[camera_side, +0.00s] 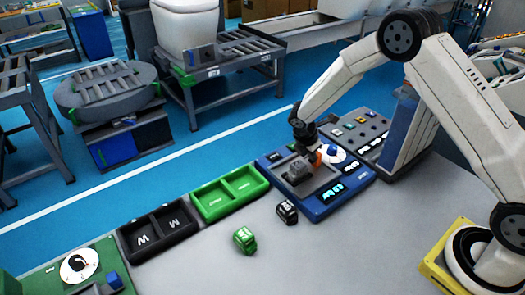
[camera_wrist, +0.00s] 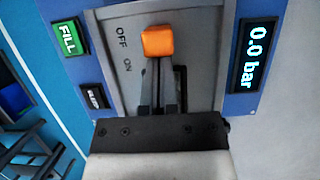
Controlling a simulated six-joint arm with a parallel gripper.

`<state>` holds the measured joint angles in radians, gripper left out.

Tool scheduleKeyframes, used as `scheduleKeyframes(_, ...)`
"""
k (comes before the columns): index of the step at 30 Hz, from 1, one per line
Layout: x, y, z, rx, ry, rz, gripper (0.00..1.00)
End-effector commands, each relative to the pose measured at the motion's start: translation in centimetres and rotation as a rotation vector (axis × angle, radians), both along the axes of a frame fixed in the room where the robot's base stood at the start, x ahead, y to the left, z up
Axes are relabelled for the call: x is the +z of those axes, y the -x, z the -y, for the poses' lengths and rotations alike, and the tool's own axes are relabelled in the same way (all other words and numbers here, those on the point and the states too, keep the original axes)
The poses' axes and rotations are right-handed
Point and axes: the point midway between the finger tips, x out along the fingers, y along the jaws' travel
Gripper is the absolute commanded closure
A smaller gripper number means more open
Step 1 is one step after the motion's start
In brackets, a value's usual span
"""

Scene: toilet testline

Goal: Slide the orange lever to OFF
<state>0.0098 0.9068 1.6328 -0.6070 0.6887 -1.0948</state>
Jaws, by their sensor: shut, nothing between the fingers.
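The orange lever (camera_wrist: 158,41) sits on a grey plate (camera_wrist: 205,35) of the blue panel, level with the OFF mark (camera_wrist: 122,35) and above the ON mark (camera_wrist: 128,66) in the wrist view. In the side view, a small part of the orange lever (camera_side: 318,158) shows beside my gripper (camera_side: 308,147). My gripper (camera_wrist: 159,62) is shut and empty. In the wrist view its fingertips are just below the lever's knob, over the slot; I cannot tell whether they touch it. The lever's stem is hidden behind the fingers.
The blue panel (camera_side: 325,212) has a display (camera_wrist: 257,57) reading 0.0 bar, a green FILL button (camera_wrist: 69,38) and a black button (camera_wrist: 92,96). A green bin (camera_side: 203,217), a black bin (camera_side: 128,259), a green block (camera_side: 244,239) and a black block (camera_side: 287,212) stand nearby.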

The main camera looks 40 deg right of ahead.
Motion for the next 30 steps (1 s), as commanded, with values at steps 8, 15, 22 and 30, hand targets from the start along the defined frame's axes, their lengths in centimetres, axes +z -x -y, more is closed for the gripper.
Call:
scheduleKeyframes(8,2.6,-0.2,0.1,-0.004,0.014,0.004,1.0)
scheduleKeyframes(15,5.7,-0.1,-1.8,-0.001,0.007,0.005,1.0)
scheduleKeyframes(22,8.3,0.0,-3.2,0.0,0.004,0.003,1.0)
scheduleKeyframes(30,9.3,0.0,-3.8,0.002,0.003,0.002,1.0)
